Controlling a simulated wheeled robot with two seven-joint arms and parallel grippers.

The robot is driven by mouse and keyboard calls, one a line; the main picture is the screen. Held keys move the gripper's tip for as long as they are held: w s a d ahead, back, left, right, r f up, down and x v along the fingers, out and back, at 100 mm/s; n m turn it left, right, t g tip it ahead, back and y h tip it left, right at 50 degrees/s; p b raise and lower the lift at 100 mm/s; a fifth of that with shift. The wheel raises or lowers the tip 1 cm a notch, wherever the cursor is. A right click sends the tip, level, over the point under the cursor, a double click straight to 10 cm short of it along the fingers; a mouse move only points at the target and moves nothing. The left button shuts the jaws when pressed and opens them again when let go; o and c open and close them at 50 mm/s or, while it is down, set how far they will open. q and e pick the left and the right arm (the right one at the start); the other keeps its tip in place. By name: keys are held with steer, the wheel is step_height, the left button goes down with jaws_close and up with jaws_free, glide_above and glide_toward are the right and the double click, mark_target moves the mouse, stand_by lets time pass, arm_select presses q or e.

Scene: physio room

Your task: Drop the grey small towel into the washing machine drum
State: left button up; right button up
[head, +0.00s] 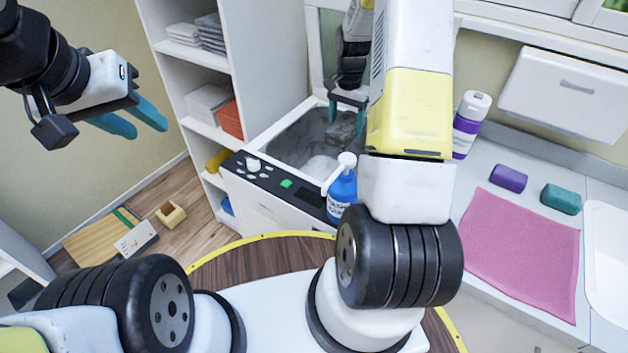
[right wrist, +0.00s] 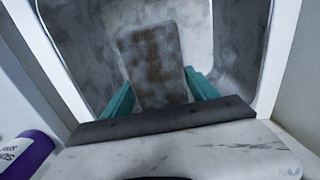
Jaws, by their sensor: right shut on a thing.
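The washing machine (head: 265,207) stands ahead with its top open, and its grey drum interior (head: 296,140) shows. My right gripper (head: 347,112) reaches down over the far right part of the opening. It is shut on the grey small towel (head: 342,130), which hangs between its teal fingers. In the right wrist view the towel (right wrist: 150,60) is a mottled grey-brown slab, with the drum's grey walls (right wrist: 85,45) around and below it. Whether the towel touches the drum is unclear. My left gripper (head: 137,119) is open and empty at the upper left, away from the machine.
A blue pump bottle (head: 342,195) stands at the machine's near right edge. A white and purple bottle (head: 468,125) is right of my arm. The counter holds a pink mat (head: 520,245) and purple and teal rolls. Shelves (head: 190,55) stand left of the machine.

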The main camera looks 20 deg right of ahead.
steer(key=shift+f, duration=1.55)
steer(key=o, duration=1.6)
steer(key=shift+r, duration=0.1)
step_height(320, 180, up, 7)
steer(key=shift+r, duration=0.35)
